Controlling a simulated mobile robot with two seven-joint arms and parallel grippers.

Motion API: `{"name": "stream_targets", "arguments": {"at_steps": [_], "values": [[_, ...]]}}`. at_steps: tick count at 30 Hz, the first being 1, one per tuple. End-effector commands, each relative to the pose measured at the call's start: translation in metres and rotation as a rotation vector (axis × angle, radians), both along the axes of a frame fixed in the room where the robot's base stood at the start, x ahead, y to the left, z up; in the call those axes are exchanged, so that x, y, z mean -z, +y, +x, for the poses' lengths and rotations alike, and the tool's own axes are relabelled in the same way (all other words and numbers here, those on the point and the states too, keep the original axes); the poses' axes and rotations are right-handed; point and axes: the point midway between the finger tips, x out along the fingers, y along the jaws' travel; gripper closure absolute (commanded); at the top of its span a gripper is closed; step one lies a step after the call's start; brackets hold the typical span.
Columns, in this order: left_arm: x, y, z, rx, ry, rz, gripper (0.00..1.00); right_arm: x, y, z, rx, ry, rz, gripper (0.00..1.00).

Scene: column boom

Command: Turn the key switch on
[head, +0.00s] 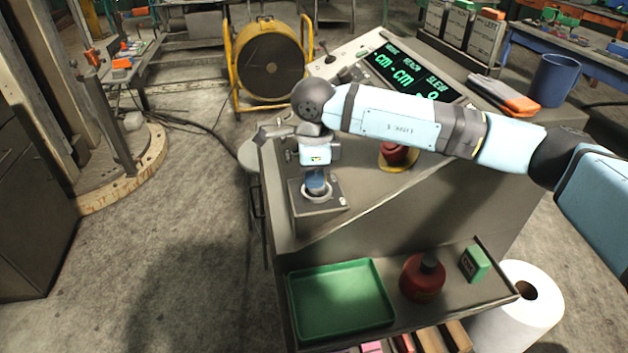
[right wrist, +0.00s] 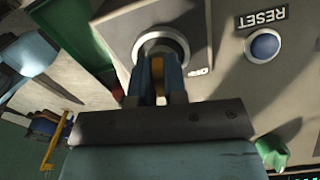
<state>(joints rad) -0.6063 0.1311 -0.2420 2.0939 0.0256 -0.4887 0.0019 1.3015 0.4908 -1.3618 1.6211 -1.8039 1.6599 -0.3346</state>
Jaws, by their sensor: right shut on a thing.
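The key switch (head: 318,193) is a round metal collar on a grey plate on the console's left end. In the right wrist view its pale ring (right wrist: 182,42) shows just beyond my fingers. My right gripper (head: 316,184) points down onto the switch from above. In the right wrist view its two blue fingers (right wrist: 158,70) are shut on a narrow brownish-yellow key (right wrist: 157,68) at the ring. The fingers hide most of the key, so I cannot tell its angle. My left gripper is not in view.
A blue button (right wrist: 264,45) marked RESET sits beside the switch. A red mushroom button (head: 396,153) on a yellow base is to the right, under my arm. A green tray (head: 342,325) and a red bottle (head: 422,281) stand on the lower shelf. A display (head: 415,75) is behind.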

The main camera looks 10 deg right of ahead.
Motion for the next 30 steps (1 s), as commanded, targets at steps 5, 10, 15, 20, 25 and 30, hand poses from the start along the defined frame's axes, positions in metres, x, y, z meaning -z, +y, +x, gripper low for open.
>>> {"name": "stream_targets", "arguments": {"at_steps": [5, 10, 15, 20, 25, 30], "values": [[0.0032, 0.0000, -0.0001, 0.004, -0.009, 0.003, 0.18, 0.0013, -0.0001, 0.0011, 0.163, -0.001, 0.000, 1.00], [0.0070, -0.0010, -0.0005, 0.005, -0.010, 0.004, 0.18, 0.0009, -0.0005, 0.0020, 0.307, -0.001, 0.000, 1.00], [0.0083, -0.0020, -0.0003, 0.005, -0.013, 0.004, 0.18, 0.0004, -0.0008, 0.0026, 0.424, -0.001, 0.001, 1.00], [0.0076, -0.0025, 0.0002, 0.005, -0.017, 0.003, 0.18, -0.0001, -0.0010, 0.0030, 0.503, -0.001, 0.001, 1.00], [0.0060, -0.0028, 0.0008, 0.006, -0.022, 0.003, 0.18, -0.0005, -0.0014, 0.0032, 0.552, -0.001, 0.000, 1.00], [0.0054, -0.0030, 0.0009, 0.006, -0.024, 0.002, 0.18, -0.0008, -0.0015, 0.0033, 0.574, -0.001, 0.000, 1.00]]}}
